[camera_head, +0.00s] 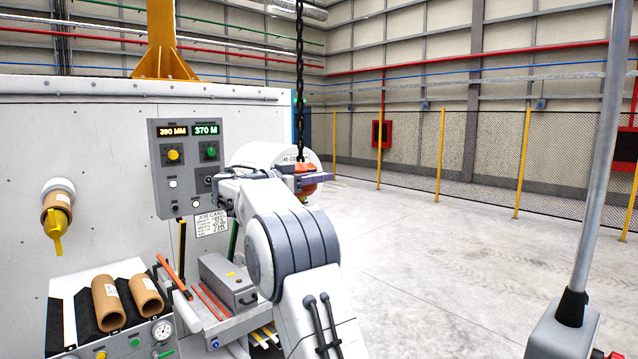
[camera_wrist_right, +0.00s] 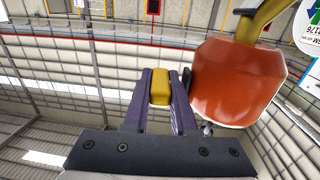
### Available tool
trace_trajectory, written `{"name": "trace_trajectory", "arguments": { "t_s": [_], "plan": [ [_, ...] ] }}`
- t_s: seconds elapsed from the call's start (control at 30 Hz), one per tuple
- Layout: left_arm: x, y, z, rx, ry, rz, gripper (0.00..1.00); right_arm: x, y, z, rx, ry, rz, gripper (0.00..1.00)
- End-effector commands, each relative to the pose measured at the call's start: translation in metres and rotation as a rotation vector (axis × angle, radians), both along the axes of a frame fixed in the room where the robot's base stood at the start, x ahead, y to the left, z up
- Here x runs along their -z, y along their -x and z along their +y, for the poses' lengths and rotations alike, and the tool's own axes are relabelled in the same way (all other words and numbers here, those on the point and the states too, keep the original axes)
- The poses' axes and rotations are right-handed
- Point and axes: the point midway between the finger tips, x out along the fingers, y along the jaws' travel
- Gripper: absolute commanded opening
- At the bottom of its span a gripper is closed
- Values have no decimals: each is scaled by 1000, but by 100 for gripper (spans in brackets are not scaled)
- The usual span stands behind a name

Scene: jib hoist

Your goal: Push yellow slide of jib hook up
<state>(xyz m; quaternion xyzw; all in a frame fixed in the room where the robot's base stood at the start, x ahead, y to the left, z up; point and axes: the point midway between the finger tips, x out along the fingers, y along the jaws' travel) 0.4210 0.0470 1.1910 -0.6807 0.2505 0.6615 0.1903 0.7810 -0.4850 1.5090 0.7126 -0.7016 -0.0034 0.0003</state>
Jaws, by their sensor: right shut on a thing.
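The orange-red jib hook block (camera_head: 304,168) hangs on a dark chain (camera_head: 299,80) in the middle of the head view. In the right wrist view the block (camera_wrist_right: 237,82) is large, right of my fingers, with a yellow curved part (camera_wrist_right: 264,18) at the picture's top. My right gripper (camera_head: 318,180) is beside the block, its purple fingers partly hidden by my arm. In the wrist view the right gripper (camera_wrist_right: 161,88) is shut on the small yellow slide (camera_wrist_right: 159,86), which sits between the fingertips. My left gripper is not in view.
A large white roll (camera_head: 262,155) is just behind the hook. A grey control panel (camera_head: 187,165) stands left of it. A bench with cardboard tubes (camera_head: 108,302) and a grey box (camera_head: 228,282) is at lower left. The floor (camera_head: 430,270) at right is clear.

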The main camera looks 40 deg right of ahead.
Motion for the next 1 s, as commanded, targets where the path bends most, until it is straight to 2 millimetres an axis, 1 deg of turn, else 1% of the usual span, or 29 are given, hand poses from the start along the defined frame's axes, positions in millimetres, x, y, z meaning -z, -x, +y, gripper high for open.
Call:
{"name": "trace_trajectory", "arguments": {
  "t_s": [0.03, 0.07, 0.1, 0.37, 0.47, 0.57, 0.8, 0.9, 1.0],
  "plan": [
    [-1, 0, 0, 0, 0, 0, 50, -6, 1, 0, 0, 8, -7, 0],
    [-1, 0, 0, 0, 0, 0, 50, -6, 1, 0, 0, 8, -7, 28],
    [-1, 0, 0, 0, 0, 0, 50, -6, 1, 0, 0, 8, -7, 38],
    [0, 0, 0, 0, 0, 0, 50, -4, 1, 0, 0, 6, -5, 38],
    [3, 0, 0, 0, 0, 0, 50, -2, 0, 4, -2, 5, -5, 38],
    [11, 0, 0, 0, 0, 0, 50, 0, 0, 16, -2, 6, -7, 38],
    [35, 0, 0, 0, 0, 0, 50, 1, 1, 64, -4, 6, -8, 38],
    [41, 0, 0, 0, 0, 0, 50, 0, 1, 82, -4, 6, -7, 38],
    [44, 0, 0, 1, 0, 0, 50, -2, 1, 94, -2, 6, -6, 38]
  ]
}}
